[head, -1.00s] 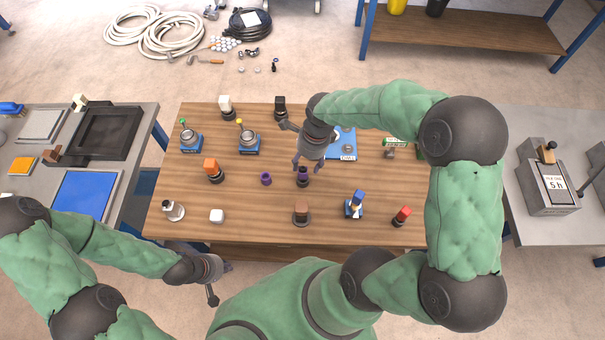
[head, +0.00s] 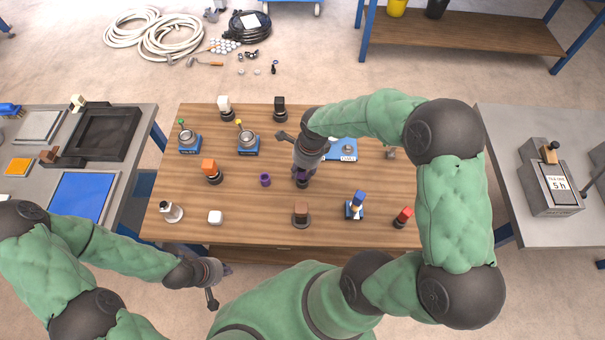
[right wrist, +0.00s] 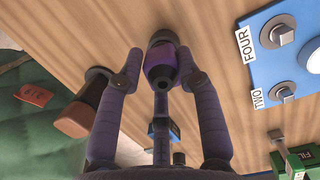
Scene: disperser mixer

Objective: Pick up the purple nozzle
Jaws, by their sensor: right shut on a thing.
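The purple nozzle (right wrist: 161,70), purple with dark bands and a dark end, is between the fingers of my right gripper (right wrist: 160,62) in the right wrist view. The fingers are shut on its sides. In the head view my right gripper (head: 303,173) points down at the middle of the wooden table, and the nozzle (head: 302,182) shows just below it, partly covered. It is upright, at or close to the tabletop; I cannot tell if it touches. My left gripper (head: 220,270) is low at the table's front edge, away from the nozzle; its fingers are too unclear to read.
A small purple cup-like piece (head: 265,180) stands just left of the nozzle. A brown-topped piece (head: 301,213) stands in front. A blue plate with labelled knobs (head: 343,150) lies behind right. An orange-topped piece (head: 210,170) stands further left. Bare wood lies between them.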

